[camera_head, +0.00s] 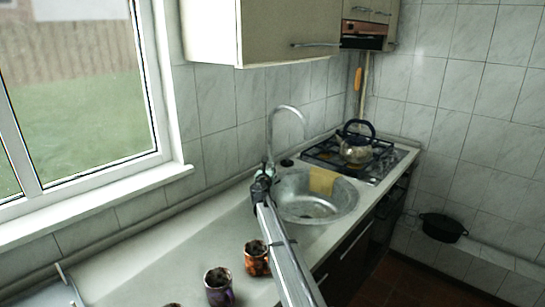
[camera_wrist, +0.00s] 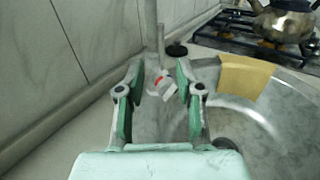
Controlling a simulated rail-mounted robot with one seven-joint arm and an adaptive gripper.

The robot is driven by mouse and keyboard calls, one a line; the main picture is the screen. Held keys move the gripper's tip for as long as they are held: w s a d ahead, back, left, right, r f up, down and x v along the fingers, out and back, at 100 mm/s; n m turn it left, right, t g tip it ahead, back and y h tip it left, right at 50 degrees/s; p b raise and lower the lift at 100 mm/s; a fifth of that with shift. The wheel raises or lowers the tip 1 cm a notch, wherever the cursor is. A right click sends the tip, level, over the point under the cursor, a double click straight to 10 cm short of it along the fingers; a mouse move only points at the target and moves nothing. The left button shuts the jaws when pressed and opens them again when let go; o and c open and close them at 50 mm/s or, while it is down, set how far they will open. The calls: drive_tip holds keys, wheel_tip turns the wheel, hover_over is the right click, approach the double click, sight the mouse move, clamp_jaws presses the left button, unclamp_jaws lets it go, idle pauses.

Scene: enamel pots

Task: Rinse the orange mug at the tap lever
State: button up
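The orange mug (camera_head: 257,258) stands on the counter left of the sink, beside my forearm, in the head view. It is outside the wrist view. The tap (camera_head: 271,140) rises behind the sink with its spout arched to the right. My gripper (camera_head: 264,178) is at the tap's base. In the wrist view my gripper (camera_wrist: 158,80) is open, with its two fingers apart. The tap lever (camera_wrist: 160,84), pale with a red mark, shows between the fingertips. I cannot tell whether the fingers touch it. No water stream is visible.
A purple mug (camera_head: 218,286) stands left of the orange mug. The round sink (camera_head: 315,207) has a yellow cloth (camera_head: 322,180) over its far rim. A kettle (camera_head: 355,149) sits on the hob (camera_head: 326,156) beyond. The window wall closely borders the tap.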

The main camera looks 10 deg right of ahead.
drive_tip(key=p+x, duration=0.2)
drive_tip(key=x, duration=1)
drive_tip(key=shift+w, duration=0.25)
clamp_jaws()
